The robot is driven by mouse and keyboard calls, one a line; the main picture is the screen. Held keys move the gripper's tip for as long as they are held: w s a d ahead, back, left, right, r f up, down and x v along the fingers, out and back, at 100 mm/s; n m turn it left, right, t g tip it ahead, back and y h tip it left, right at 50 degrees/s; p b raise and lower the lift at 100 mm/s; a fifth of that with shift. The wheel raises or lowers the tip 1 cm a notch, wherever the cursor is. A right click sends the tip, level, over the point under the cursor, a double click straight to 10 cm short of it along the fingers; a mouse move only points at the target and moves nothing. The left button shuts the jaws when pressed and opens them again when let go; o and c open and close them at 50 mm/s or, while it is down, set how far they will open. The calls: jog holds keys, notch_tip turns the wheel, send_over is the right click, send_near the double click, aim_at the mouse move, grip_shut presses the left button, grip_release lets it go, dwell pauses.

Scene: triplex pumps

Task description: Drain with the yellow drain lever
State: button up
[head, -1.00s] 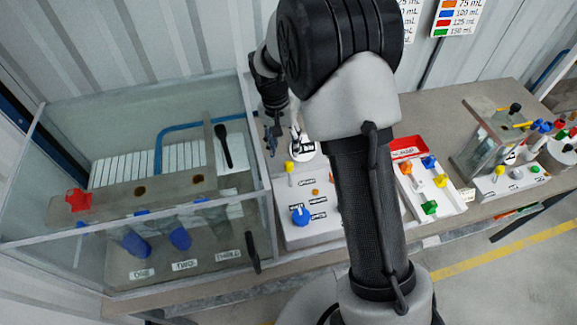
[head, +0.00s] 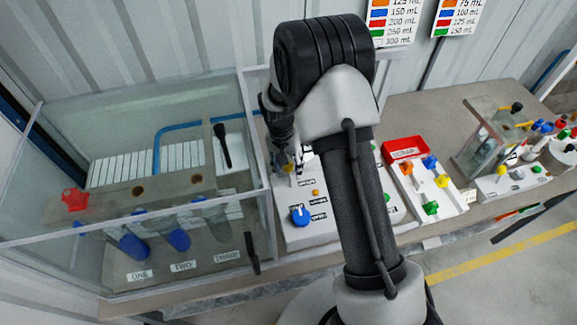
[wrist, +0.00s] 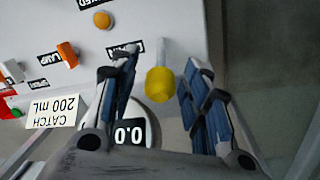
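The yellow drain lever (wrist: 159,84) stands on the white control panel (wrist: 150,20), beside a partly hidden label that seems to read DRAIN (wrist: 127,49). It has a yellow knob on a pale stem. My gripper (wrist: 160,98) is open, with one blue-padded finger on each side of the yellow knob. I see gaps between the knob and both fingers. In the head view my gripper (head: 288,162) is low over the far left part of the panel, and the lever there is largely hidden by it.
On the panel are an orange button (wrist: 102,20), an orange switch (wrist: 67,55) and a blue knob (head: 300,216). A round display (wrist: 130,133) reading 0.0 and a card (wrist: 52,112) reading CATCH 200 mL are close by. A clear-walled tank (head: 262,165) stands just left; a red tray (head: 404,148) lies right.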

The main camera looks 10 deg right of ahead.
grip_shut()
dwell(0.3)
dwell(0.3)
